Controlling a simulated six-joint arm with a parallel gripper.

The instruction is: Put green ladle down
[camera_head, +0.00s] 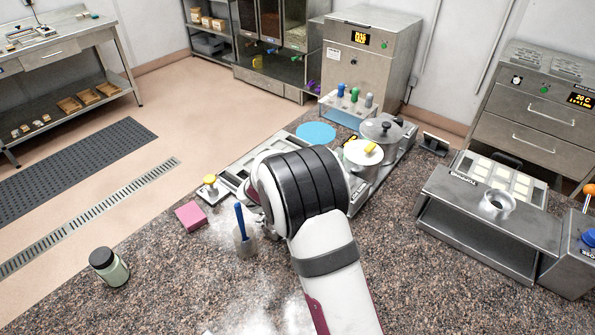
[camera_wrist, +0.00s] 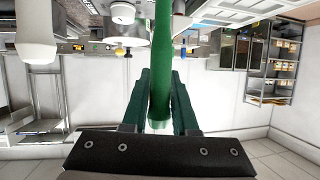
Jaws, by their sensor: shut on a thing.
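The green ladle (camera_wrist: 161,70) shows in the wrist view as a thick green handle running up the middle of the picture. My gripper (camera_wrist: 160,102) is shut on this handle, with a green finger on either side of it. The ladle's far end is out of the wrist view. In the head view my white and black arm hides the gripper, and I cannot make out the held ladle there. A rack (camera_head: 345,117) behind the arm holds upright tools with blue, green and grey handles.
A lidded pot (camera_head: 382,130) and a white lid with a yellow knob (camera_head: 363,155) stand just right of my arm. A blue disc (camera_head: 316,133) lies behind it. A pink block (camera_head: 191,216), a cup with a blue-handled tool (camera_head: 244,240) and a jar (camera_head: 108,267) stand left.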

